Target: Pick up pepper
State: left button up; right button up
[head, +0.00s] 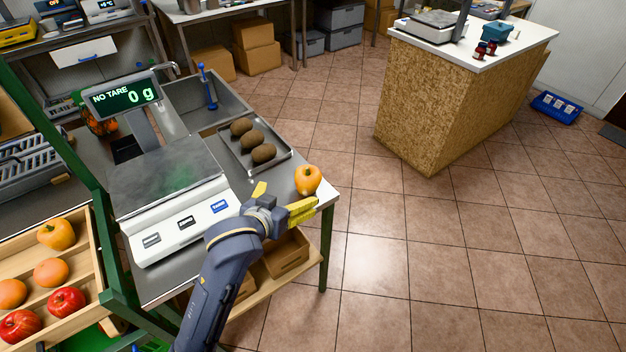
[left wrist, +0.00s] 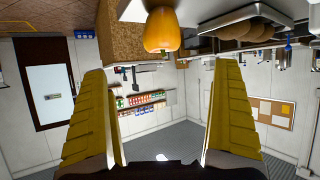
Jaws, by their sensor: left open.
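An orange-yellow pepper (head: 308,179) stands on the metal table (head: 285,205) near its right edge. In the left wrist view the pepper (left wrist: 162,32) shows at the top, centred between the fingers and beyond their tips. My left gripper (head: 282,200) is open and empty, with its yellow fingers spread just in front of the pepper. The left wrist view also shows the open fingers (left wrist: 161,78). A similar pepper (head: 56,233) lies in the wooden crate (head: 98,262) at the left. My right gripper is not in view.
A metal tray (head: 283,163) with three brown kiwi-like fruits lies behind the pepper. A scale (head: 168,180) reading 0 g stands left of the gripper. The crate also holds orange and red fruits. Open tiled floor lies right of the table, before a wooden counter (head: 445,100).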

aim_at(304, 183)
pick_arm(q)
jog(key=x, duration=1.1)
jog(key=shift+w+f, duration=0.1)
jog(key=shift+w, duration=0.1)
jog(key=shift+x, duration=2.65)
jog(key=shift+w, duration=0.1)
jog(key=shift+c, duration=0.4)
jog(key=c, duration=1.3)
